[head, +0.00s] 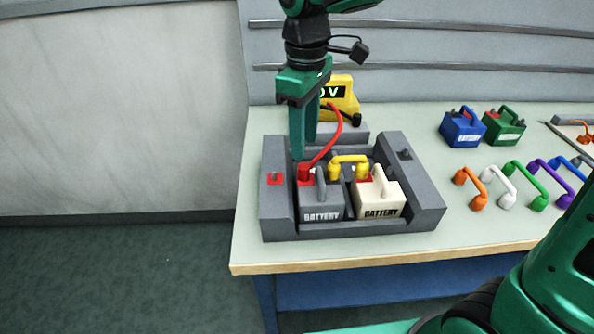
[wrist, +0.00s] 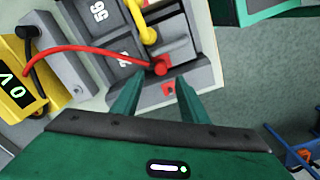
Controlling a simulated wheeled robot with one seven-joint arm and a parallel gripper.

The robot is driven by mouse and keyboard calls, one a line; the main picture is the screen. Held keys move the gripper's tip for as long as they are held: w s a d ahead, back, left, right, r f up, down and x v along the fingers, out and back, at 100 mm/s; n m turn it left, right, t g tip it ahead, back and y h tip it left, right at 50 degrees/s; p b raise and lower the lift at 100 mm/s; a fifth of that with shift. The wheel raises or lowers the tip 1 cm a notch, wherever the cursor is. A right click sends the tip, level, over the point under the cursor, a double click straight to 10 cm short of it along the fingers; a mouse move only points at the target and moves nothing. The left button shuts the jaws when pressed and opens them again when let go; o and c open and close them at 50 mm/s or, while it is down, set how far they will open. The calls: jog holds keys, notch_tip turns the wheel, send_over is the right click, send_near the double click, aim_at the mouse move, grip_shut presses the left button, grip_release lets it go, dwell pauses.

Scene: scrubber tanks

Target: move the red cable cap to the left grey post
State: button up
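The red cable cap (head: 305,174) sits at the back left of the dark grey battery (head: 322,202), with its red cable arching back to the yellow meter (head: 342,95). It also shows in the wrist view (wrist: 160,66), just beyond and between my fingertips. The left grey post (head: 275,178) is a small stub on a red square on the tray's left wall; the red square shows in the wrist view (wrist: 168,89) nearer my fingers. My gripper (head: 299,155) points down, open and empty, just above and behind the cap.
The grey tray (head: 420,217) also holds a white battery (head: 378,197). A yellow bridge (head: 348,160) spans the two batteries. Another post (head: 405,153) stands on the right wall. Blue (head: 462,128) and green (head: 505,125) batteries and several coloured bridges stand at right.

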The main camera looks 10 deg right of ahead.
aim_at(303, 165)
jog(key=shift+f, duration=3.8)
grip_shut()
jog(key=shift+r, duration=2.95)
